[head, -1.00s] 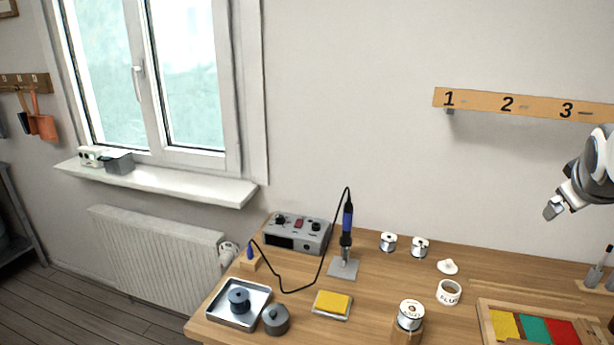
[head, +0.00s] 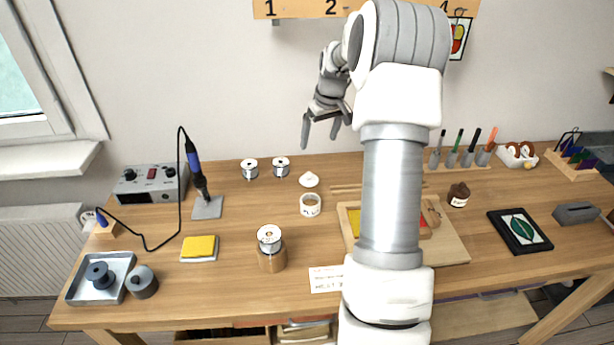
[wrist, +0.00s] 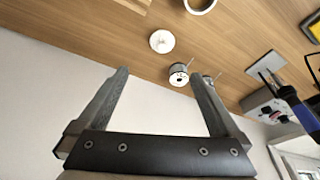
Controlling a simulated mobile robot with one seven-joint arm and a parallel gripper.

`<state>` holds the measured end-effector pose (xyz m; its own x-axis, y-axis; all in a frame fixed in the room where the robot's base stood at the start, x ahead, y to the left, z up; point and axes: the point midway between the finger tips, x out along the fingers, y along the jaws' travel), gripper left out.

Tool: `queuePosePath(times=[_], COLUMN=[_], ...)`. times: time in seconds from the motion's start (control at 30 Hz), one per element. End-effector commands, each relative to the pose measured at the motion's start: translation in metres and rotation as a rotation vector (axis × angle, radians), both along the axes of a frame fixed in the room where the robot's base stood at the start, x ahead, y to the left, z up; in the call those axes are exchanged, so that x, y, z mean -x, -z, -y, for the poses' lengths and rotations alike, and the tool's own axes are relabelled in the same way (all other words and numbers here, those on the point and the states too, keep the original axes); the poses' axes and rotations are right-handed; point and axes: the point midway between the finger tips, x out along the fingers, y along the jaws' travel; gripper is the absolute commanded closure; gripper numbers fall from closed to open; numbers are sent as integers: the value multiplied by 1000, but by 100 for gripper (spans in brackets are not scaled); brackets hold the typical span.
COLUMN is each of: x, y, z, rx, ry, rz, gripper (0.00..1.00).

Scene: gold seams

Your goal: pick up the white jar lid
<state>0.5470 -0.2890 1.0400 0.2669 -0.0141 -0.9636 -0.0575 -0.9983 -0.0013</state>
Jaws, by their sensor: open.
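The white jar lid (head: 309,179) lies on the wooden table near the wall, with its small knob up. It is just behind an open white jar (head: 310,204). In the wrist view the lid (wrist: 162,41) lies on the wood beyond my fingertips, a little above the gap between them. My gripper (head: 320,136) is open and empty, in the air above the back of the table and apart from the lid. In the wrist view both fingers of my gripper (wrist: 162,72) are spread wide.
A soldering iron (head: 198,175) stands upright further left. My arm hides part of a wooden tray (head: 447,245). Bare wood surrounds the lid.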

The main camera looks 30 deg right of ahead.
Motion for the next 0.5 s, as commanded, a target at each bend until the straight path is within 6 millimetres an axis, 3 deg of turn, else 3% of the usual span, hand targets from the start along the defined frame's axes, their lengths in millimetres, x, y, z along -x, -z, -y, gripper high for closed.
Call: queuePosePath(times=[0.5], x=[-27], y=[98], z=[1], rx=[-1], ry=[0], rz=[-2], gripper=[0])
